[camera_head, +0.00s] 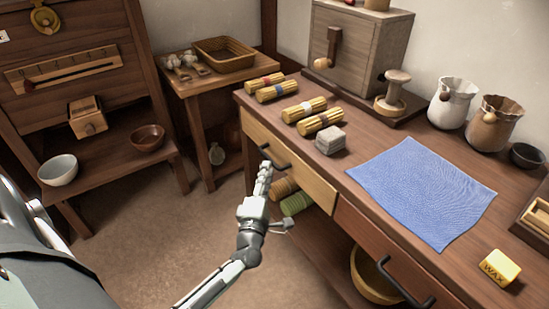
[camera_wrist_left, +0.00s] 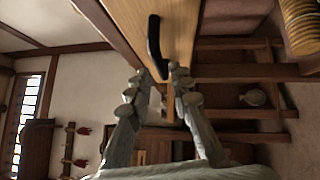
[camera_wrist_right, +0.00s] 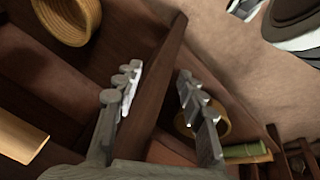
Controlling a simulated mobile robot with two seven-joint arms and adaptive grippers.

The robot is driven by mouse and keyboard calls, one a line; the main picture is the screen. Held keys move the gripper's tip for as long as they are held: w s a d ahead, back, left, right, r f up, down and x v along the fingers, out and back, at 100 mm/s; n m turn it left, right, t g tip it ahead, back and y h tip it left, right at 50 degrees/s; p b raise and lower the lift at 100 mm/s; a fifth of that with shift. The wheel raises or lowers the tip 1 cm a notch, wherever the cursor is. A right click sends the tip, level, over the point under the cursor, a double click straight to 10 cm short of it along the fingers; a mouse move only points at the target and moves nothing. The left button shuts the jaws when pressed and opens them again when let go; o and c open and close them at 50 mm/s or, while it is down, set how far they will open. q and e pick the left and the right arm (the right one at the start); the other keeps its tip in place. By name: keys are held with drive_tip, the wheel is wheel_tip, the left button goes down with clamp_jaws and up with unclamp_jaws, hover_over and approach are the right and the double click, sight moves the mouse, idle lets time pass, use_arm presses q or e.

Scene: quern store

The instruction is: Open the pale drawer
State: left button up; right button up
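The pale drawer (camera_head: 312,187) is in the front of the wooden bench, at its left end, and looks closed. Its black bar handle (camera_head: 273,157) is on the front; the left wrist view also shows the handle (camera_wrist_left: 154,42) on the pale front (camera_wrist_left: 177,25). My left gripper (camera_head: 265,170) is at the handle. In the left wrist view its fingers (camera_wrist_left: 160,78) are apart, with the handle's lower end between or just beyond the tips; contact is unclear. My right gripper (camera_wrist_right: 157,88) has its fingers apart, with a dark wooden edge behind them. It is not visible in the head view.
A reddish drawer with a black handle (camera_head: 404,283) is to the right. Rolled bundles (camera_head: 296,203) and a basket (camera_head: 373,277) are below the bench top. A blue cloth (camera_head: 420,190) and a grey block (camera_head: 330,139) lie on top. Floor at left is clear.

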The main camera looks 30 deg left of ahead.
sight(270, 158)
use_arm(q)
drive_tip(key=x, duration=0.5)
drive_tip(key=shift+w, duration=0.1)
clamp_jaws()
